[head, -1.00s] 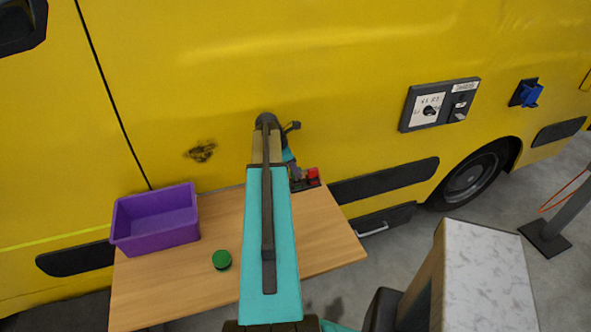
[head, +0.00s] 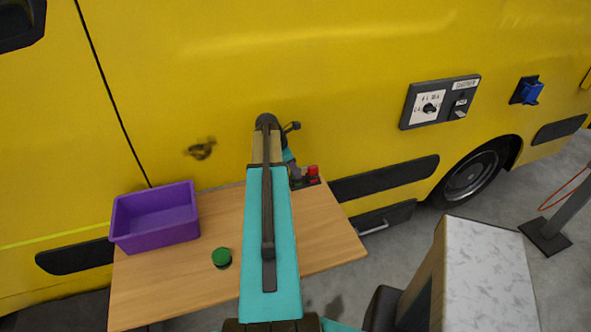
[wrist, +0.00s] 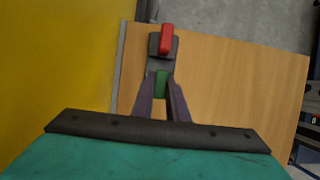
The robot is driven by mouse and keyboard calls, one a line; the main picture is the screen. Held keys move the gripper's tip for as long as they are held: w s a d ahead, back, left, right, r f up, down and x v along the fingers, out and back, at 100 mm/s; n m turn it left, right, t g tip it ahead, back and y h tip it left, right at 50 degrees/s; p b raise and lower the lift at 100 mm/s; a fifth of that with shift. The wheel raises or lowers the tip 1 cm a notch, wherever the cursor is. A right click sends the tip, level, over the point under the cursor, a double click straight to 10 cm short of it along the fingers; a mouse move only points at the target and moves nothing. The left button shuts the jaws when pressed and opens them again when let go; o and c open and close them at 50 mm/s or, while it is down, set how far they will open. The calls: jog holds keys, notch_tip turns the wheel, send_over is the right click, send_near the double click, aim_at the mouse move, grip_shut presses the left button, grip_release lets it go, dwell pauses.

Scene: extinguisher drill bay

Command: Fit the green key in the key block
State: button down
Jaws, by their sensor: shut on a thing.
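The key block (wrist: 152,45) is dark grey and stands on the wooden table against the yellow vehicle; a red key (wrist: 165,37) stands upright in it. In the head view the red key (head: 312,172) and the right part of the block (head: 311,183) show beside my arm. My gripper (wrist: 162,88) is shut on the green key (wrist: 161,84) in the wrist view, close to the near end of the block. I cannot tell whether the key is in a slot or above it.
A purple bin (head: 155,217) stands at the table's left back. A round green object (head: 221,257) lies on the table (head: 180,285) left of my arm. The yellow vehicle side (head: 330,80) rises right behind the table. The table's right part is bare.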

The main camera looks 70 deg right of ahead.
jog(key=shift+f, duration=0.4)
jog(key=c, duration=1.7)
grip_release()
jog(key=shift+o, duration=0.2)
jog(key=shift+w+r, duration=0.1)
jog(key=shift+r, duration=0.1)
jog(key=b+v, duration=0.4)
jog(key=v, duration=0.9)
jog(key=shift+a+r+b, duration=0.15)
jog(key=shift+r+b, duration=0.05)
jog(key=shift+b, duration=0.1)
